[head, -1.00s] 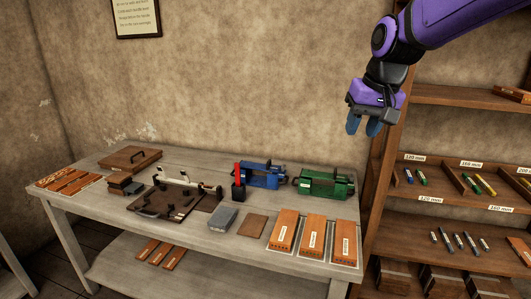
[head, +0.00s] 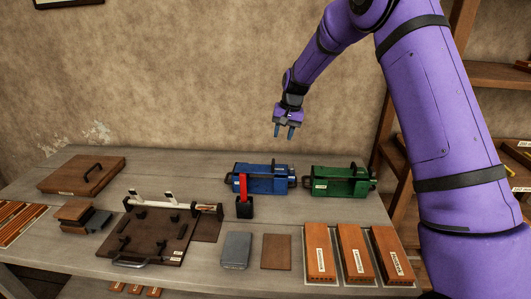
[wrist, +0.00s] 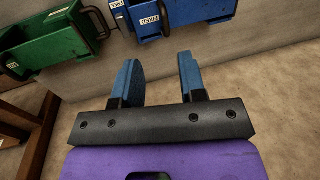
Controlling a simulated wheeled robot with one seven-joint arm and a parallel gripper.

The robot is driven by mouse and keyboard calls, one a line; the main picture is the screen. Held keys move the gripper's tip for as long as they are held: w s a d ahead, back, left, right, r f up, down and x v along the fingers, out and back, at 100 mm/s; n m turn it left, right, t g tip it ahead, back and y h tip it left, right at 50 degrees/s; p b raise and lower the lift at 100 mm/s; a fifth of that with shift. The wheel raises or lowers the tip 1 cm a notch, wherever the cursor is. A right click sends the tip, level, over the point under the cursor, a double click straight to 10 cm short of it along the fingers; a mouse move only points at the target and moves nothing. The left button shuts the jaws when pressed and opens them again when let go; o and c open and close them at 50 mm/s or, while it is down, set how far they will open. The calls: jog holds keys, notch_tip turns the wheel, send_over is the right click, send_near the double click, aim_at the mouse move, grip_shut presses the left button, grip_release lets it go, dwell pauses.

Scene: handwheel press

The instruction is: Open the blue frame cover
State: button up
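The blue frame (head: 262,178) stands at the back of the table, left of the green frame (head: 338,181). Dark handle bars show on top of it and at its sides. Its cover appears closed, though details are small. My gripper (head: 284,132) hangs above and behind the blue frame, apart from it, with blue fingers pointing down. In the wrist view my gripper (wrist: 165,82) has its two fingers spread with nothing between them. The blue frame (wrist: 175,15) is at the top edge there, partly cut off, with a white label. The green frame (wrist: 45,38) is to its left.
A red-handled tool in a black holder (head: 244,205) stands just in front of the blue frame. A dark fixture board (head: 150,235), a grey block (head: 236,250) and several orange boxes (head: 355,254) occupy the table front. The wall is behind.

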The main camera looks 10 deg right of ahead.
aim_at(273, 162)
jog(key=f, duration=0.4)
jog(key=w+a+f, duration=0.1)
jog(key=f, duration=0.2)
jog(key=w+a+f, duration=0.1)
jog(key=f, duration=0.3)
jog(key=shift+a+f, duration=0.2)
jog(key=shift+f, duration=0.15)
grip_shut()
